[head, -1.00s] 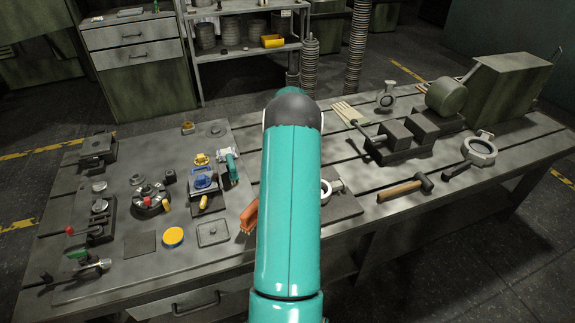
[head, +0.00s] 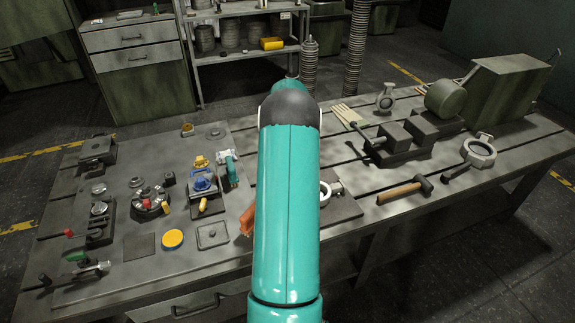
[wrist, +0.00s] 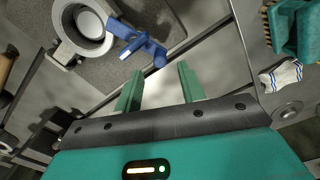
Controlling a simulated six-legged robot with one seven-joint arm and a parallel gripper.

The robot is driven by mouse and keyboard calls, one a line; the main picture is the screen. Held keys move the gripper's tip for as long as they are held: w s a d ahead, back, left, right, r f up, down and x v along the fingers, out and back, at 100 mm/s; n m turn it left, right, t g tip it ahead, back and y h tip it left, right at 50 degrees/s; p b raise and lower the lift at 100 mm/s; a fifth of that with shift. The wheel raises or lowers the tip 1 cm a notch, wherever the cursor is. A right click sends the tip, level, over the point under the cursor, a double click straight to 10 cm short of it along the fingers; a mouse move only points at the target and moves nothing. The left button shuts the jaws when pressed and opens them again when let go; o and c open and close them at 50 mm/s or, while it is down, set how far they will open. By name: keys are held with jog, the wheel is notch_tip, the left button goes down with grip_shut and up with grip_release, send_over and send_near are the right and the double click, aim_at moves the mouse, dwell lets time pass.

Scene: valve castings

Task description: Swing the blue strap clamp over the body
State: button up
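The blue strap clamp (wrist: 139,45) shows in the wrist view beside a grey ring-shaped body (wrist: 60,52); its arm reaches from the ring's edge toward my fingers. It does not visibly lie across the ring. The ring body partly shows in the head view (head: 337,187), just right of my arm, on a dark plate. My arm hides the clamp there. My gripper (wrist: 158,86) is open, its two green fingers apart, with the clamp's blue end just beyond the tips. Nothing is visibly held. In the head view my gripper is hidden behind my arm.
In the head view, a wooden-handled hammer (head: 403,190) and another grey ring casting (head: 479,152) lie to the right. A blue-topped fixture (head: 205,182) with a yellow handle stands left of my arm. A teal tool with a white rag (wrist: 281,76) is at the right in the wrist view.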

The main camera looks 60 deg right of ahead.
notch_tip(320, 180, up, 9)
jog(key=shift+r, duration=0.15)
dwell(0.6)
jog(key=w+a+r+n+t, duration=0.15)
jog(key=w+a+r, duration=0.25)
jog(key=a, duration=0.4)
jog(key=w+a+r+n+h, duration=0.1)
jog(key=w+a+r+n, duration=0.1)
jog(key=w+a+r, duration=0.4)
jog(key=w+a+r+n, duration=0.1)
jog(key=w+a+r, duration=0.15)
jog(key=a, duration=0.65)
jog(key=a+r+n+t, duration=0.1)
jog(key=a+r+n, duration=0.15)
jog(key=a, duration=0.65)
jog(key=a+r+n+t, duration=0.1)
jog(key=a+r, duration=0.2)
jog(key=a, duration=0.6)
jog(key=s+a+f+n+t, duration=0.1)
jog(key=s+a+n, duration=0.2)
jog(key=s+a, duration=0.3)
jog(key=s+a+f+n+t+y, duration=0.1)
jog(key=s+a+f+n, duration=0.1)
jog(key=s+a, duration=0.5)
jog(key=a, duration=0.6)
jog(key=shift+a+n, duration=0.15)
jog(key=shift+n, duration=0.25)
